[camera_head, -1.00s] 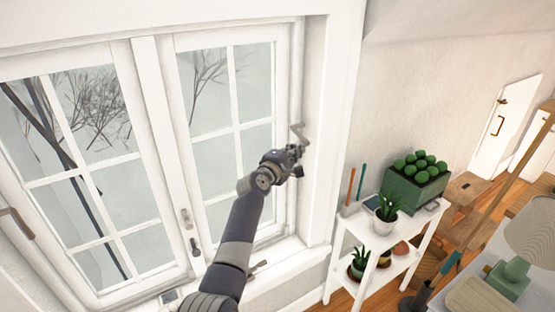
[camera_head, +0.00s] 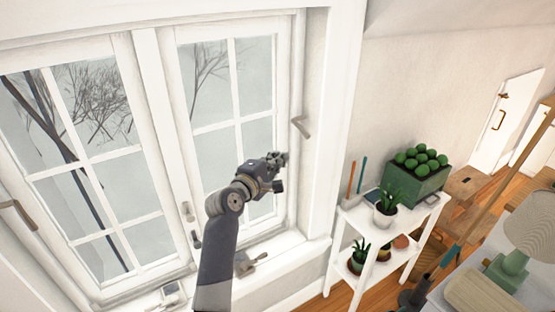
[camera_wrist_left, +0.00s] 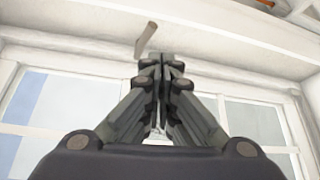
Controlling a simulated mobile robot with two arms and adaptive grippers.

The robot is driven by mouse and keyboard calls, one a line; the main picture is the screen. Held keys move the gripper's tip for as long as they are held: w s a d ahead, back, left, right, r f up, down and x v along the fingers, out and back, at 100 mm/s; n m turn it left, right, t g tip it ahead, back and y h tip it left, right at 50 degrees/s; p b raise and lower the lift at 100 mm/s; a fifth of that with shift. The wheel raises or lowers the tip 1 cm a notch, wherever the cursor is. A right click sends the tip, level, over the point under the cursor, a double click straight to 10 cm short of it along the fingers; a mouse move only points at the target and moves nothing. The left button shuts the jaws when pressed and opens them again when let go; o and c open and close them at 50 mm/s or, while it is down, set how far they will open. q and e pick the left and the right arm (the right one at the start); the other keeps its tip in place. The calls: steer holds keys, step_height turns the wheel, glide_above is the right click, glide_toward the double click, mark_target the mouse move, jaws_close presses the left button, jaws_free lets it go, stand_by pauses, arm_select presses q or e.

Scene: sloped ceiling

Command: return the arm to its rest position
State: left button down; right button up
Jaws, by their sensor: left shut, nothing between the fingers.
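My left arm reaches up from the bottom of the head view, in front of the white window. My left gripper (camera_head: 277,160) is shut and empty, with the right window pane behind it. It stands apart from the grey handle (camera_head: 301,126) on the right window frame. In the left wrist view the shut fingers (camera_wrist_left: 162,62) point at the white frame, and a handle (camera_wrist_left: 146,39) shows just beyond their tips. My right gripper is in neither view.
A white shelf (camera_head: 350,213) with potted plants (camera_head: 388,205) and a green crate (camera_head: 415,185) stands right of the window. Handles and a latch (camera_head: 250,263) stick out along the window and sill. The wall (camera_head: 425,75) above the shelf is bare.

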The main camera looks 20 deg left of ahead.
arm_select(q)
steer(key=shift+f, duration=0.15)
steer(key=s+d+f+m+g+b, duration=0.1)
steer(key=s+f+m+g, duration=0.15)
steer(key=f, duration=0.85)
steer(key=s+d+f+m+g, duration=0.1)
steer(key=s+f+m, duration=0.15)
steer(key=f, duration=0.75)
steer(key=s+d+f+m+g+b, duration=0.1)
steer(key=s+d+f+g, duration=0.15)
steer(key=f, duration=0.85)
steer(key=s+f+m+g+y+b, duration=0.1)
steer(key=s+f+m+g, duration=0.35)
steer(key=s+f, duration=1.35)
steer(key=s+f+m+g, duration=0.1)
steer(key=s+f+m, duration=0.2)
steer(key=s, duration=0.9)
steer(key=s+a+f+m+g+y+b, duration=0.1)
steer(key=s+f+m, duration=0.3)
steer(key=s+f, duration=0.6)
steer(key=s+a+f+m+g+b, duration=0.1)
steer(key=s+f+m+g, duration=0.2)
steer(key=s+f, duration=0.4)
steer(key=s, duration=0.8)
steer(key=shift+a, duration=0.25)
